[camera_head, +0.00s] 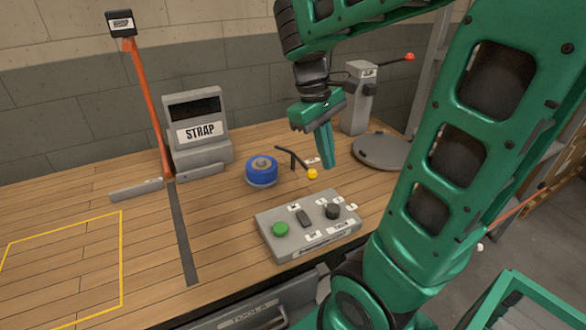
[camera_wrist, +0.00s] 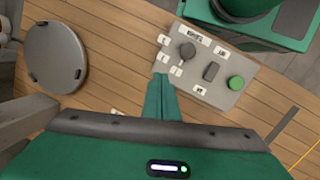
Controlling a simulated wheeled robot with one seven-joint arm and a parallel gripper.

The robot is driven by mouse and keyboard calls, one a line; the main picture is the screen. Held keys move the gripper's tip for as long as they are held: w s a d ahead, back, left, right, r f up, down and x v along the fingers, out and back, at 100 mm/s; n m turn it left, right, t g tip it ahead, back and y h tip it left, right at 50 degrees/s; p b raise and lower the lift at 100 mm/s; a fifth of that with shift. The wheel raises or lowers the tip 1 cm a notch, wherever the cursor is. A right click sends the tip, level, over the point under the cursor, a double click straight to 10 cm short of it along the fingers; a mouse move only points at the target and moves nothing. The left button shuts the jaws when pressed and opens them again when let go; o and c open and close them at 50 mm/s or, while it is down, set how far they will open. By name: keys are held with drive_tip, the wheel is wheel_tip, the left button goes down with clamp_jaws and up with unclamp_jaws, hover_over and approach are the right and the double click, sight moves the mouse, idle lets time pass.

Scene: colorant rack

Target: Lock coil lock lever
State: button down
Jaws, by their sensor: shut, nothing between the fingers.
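A thin black lever with a yellow knob (camera_head: 312,174) stands on the wooden bench beside a blue coil (camera_head: 261,170); it looks like the coil lock lever. Its bar slopes down to the right towards the knob. My gripper (camera_head: 329,164) points down just right of and above the knob, with a small gap in the picture; I cannot tell whether they touch. The fingers are together and empty. In the wrist view my gripper (camera_wrist: 160,77) shows with closed fingers, and the lever and coil are hidden behind it.
A grey control box (camera_head: 307,224) with a green button and black knob lies in front of the lever. A round grey plate (camera_head: 382,151) and a grey post with a red-tipped handle (camera_head: 358,100) stand right. The STRAP unit (camera_head: 198,130) stands behind left.

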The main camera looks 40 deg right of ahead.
drive_tip(key=w+a+n+g+h, duration=0.1)
drive_tip(key=w+a+n+h, duration=0.1)
drive_tip(key=w+a+n, duration=0.7)
drive_tip(key=w, duration=0.4)
drive_tip(key=shift+w+r, duration=0.2)
drive_tip(key=shift+r, duration=0.05)
drive_tip(key=x, duration=0.9)
drive_tip(key=shift+s+d+f, duration=0.1)
drive_tip(key=shift+s, duration=0.05)
drive_tip(key=shift+s+d, duration=0.95)
drive_tip(key=shift+d, duration=0.25)
drive_tip(key=shift+s+d, duration=0.3)
drive_tip(key=shift+d, duration=0.15)
drive_tip(key=shift+a+n, duration=0.1)
drive_tip(key=shift+n, duration=0.2)
